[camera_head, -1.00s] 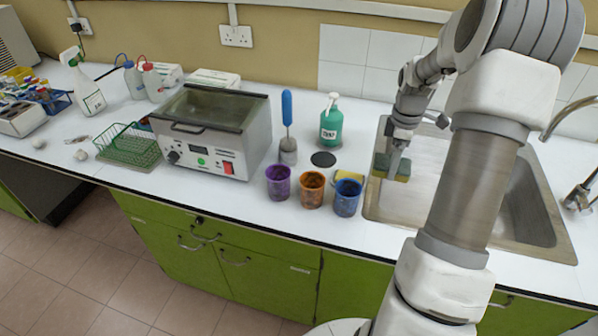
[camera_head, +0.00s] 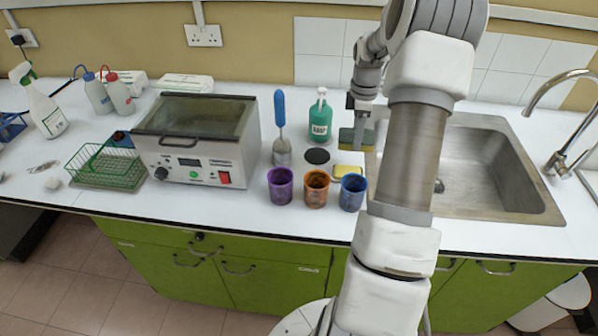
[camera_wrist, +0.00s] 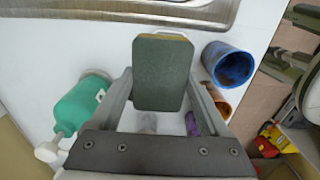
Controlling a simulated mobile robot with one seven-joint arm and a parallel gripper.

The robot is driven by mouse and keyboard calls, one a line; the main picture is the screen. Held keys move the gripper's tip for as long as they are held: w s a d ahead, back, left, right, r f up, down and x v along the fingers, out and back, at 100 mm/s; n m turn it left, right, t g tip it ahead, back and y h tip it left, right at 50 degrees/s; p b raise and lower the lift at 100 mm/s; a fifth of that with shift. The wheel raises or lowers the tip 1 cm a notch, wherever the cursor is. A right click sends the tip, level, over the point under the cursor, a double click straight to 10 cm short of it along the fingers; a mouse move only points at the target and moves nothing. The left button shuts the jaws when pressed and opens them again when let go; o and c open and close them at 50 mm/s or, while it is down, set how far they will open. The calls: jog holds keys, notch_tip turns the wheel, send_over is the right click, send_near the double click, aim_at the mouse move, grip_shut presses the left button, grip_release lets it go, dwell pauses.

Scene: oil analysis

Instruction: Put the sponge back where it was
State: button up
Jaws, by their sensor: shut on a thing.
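The sponge (camera_head: 355,139), with a dark green face and a yellowish side, is held upright by my gripper (camera_head: 361,118) near the sink's left edge. In the wrist view the sponge's flat green face (camera_wrist: 162,75) shows between the two fingers of my gripper (camera_wrist: 160,92), which is shut on it. In the head view my arm covers part of the gripper. The sponge appears to be above the counter, but its exact height cannot be told. A small yellow block (camera_head: 348,171) lies on the counter behind the blue cup, partly hidden.
Purple (camera_head: 281,186), orange (camera_head: 316,188) and blue (camera_head: 352,192) cups stand at the counter's front. A green pump bottle (camera_head: 320,120), a black disc (camera_head: 317,156) and a blue-handled brush (camera_head: 281,125) are left of the sponge. The sink (camera_head: 480,165) is at right; a water bath (camera_head: 195,145) is left.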

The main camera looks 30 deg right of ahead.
jog(key=shift+w+a, duration=0.2)
jog(key=shift+w, duration=0.1)
jog(key=w+a+f, duration=0.1)
jog(key=a+f, duration=0.1)
jog(key=a, duration=0.1)
jog(key=w+a+f, duration=0.2)
jog(key=a, duration=0.1)
jog(key=w+a+f, duration=0.1)
jog(key=a+f, duration=0.2)
jog(key=a, duration=0.1)
jog(key=shift+w+a, duration=0.1)
jog(key=shift+w, duration=0.25)
jog(key=shift+a+f+p, duration=0.1)
jog(key=shift+p, duration=0.2)
jog(key=shift+f, duration=1.9)
jog(key=shift+w+f, duration=0.1)
jog(key=shift+f, duration=0.15)
jog(key=o, duration=1.2)
jog(key=shift+r, duration=0.1)
jog(key=shift+c, duration=0.2)
jog(key=shift+r, duration=0.1)
